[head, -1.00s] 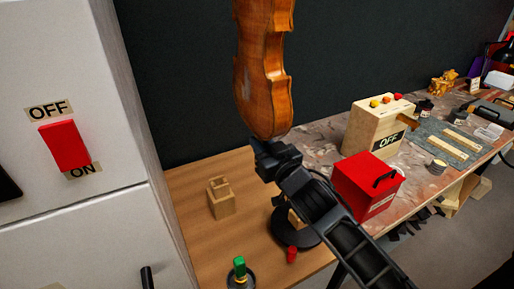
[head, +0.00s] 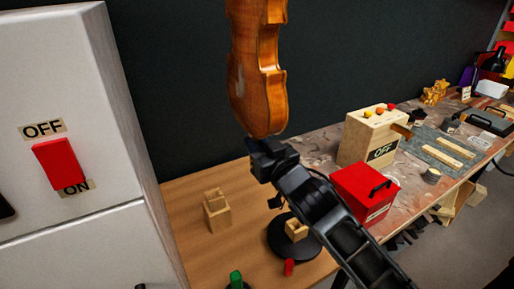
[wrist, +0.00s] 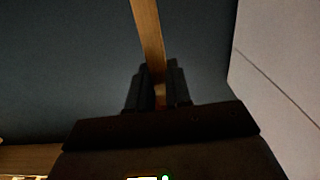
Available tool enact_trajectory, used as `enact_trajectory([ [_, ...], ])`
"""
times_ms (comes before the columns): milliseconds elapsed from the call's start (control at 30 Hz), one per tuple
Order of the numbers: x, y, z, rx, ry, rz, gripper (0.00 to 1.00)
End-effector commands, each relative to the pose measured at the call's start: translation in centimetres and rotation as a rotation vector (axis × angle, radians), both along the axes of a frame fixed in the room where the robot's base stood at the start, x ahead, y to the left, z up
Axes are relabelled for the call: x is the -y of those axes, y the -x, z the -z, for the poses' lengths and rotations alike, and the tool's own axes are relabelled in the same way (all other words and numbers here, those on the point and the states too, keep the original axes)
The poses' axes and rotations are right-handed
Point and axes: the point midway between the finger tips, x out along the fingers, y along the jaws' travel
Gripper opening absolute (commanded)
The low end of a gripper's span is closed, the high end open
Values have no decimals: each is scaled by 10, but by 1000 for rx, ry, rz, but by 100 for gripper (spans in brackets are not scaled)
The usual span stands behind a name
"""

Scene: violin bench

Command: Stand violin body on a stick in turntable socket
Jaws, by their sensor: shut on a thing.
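The violin body (head: 258,75) is orange-brown wood and hangs upright above the bench in the head view, its top cut off by the frame. My gripper (head: 268,150) is shut on it at its lower end. In the wrist view a narrow wooden strip (wrist: 149,40) runs up from between my fingers (wrist: 158,88); I cannot tell whether it is the stick or the violin's edge. The black round turntable (head: 279,242) is on the bench, below and slightly right of my gripper, partly hidden by my arm. A small wooden socket block (head: 296,229) sits on it.
A wooden block (head: 216,214) stands left of the turntable. A red piece (head: 289,267) and a green-topped piece (head: 236,279) are in front. A red box (head: 364,191) and a wooden OFF box (head: 371,138) stand to the right. A white cabinet (head: 95,110) borders the left.

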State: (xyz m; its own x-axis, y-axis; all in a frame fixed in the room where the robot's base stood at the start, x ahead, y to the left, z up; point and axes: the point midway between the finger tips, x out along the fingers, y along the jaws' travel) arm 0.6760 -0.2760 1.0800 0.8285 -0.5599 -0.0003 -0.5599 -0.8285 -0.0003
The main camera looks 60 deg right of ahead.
Motion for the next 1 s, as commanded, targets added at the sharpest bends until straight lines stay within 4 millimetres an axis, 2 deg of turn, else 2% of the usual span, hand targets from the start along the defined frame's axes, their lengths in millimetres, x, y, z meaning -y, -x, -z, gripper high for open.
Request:
enact_trajectory([
  [467, 0, 0, -17, 2, 3, -1, 0],
  [1000, 0, 0, -18, 2, 1, 0, 0],
])
